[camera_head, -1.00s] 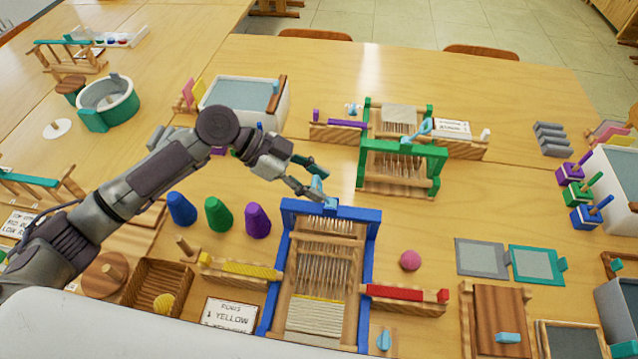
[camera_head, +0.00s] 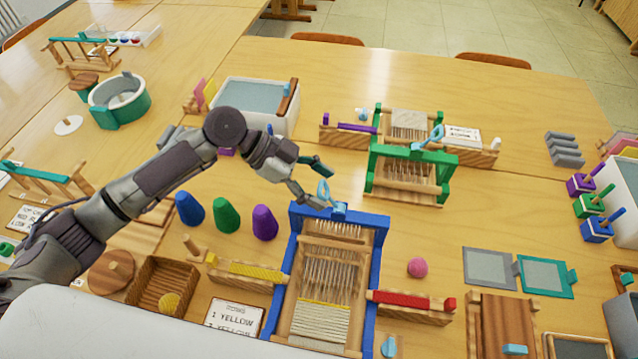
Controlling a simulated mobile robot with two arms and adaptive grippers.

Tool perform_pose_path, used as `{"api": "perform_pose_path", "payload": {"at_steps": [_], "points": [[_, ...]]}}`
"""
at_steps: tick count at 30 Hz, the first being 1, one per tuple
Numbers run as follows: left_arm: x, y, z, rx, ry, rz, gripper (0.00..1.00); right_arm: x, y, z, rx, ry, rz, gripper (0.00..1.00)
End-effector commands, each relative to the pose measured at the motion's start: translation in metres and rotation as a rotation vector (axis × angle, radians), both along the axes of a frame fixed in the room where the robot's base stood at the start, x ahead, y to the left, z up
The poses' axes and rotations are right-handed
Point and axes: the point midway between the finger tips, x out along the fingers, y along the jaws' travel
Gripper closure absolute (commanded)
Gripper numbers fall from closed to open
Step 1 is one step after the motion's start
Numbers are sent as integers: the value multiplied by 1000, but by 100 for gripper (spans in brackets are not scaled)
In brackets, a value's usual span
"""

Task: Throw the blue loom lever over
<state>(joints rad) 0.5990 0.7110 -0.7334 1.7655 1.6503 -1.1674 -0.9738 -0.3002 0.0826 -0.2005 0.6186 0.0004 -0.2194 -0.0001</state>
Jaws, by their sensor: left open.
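The blue loom (camera_head: 376,262) stands upright in the front middle, with pale warp threads and a partly woven white and yellow band. My right gripper is not in view.
A green loom (camera_head: 443,160) with its own light blue lever (camera_head: 430,137) stands behind. Blue, green and purple cones (camera_head: 264,222) stand left of the blue loom. A yellow shuttle (camera_head: 248,270), a red shuttle (camera_head: 410,300) and a pink ball (camera_head: 417,267) lie at its sides.

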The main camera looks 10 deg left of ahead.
Motion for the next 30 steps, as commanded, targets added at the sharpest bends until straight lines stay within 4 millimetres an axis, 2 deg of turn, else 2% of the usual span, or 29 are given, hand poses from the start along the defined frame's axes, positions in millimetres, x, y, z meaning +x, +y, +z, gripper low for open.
{"api": "perform_pose_path", "payload": {"at_steps": [5, 12, 18, 23, 30], "points": [[1, 19, 14, 2, -3, 3, 29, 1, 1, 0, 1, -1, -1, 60], [1, 62, 44, 4, -1, 5, 29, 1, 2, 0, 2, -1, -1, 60], [1, 87, 63, 3, -1, 4, 29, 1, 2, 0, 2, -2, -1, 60], [0, 96, 69, 3, 1, 2, 29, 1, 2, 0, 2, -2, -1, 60], [0, 97, 70, 2, 0, 2, 29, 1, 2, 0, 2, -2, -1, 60]]}}
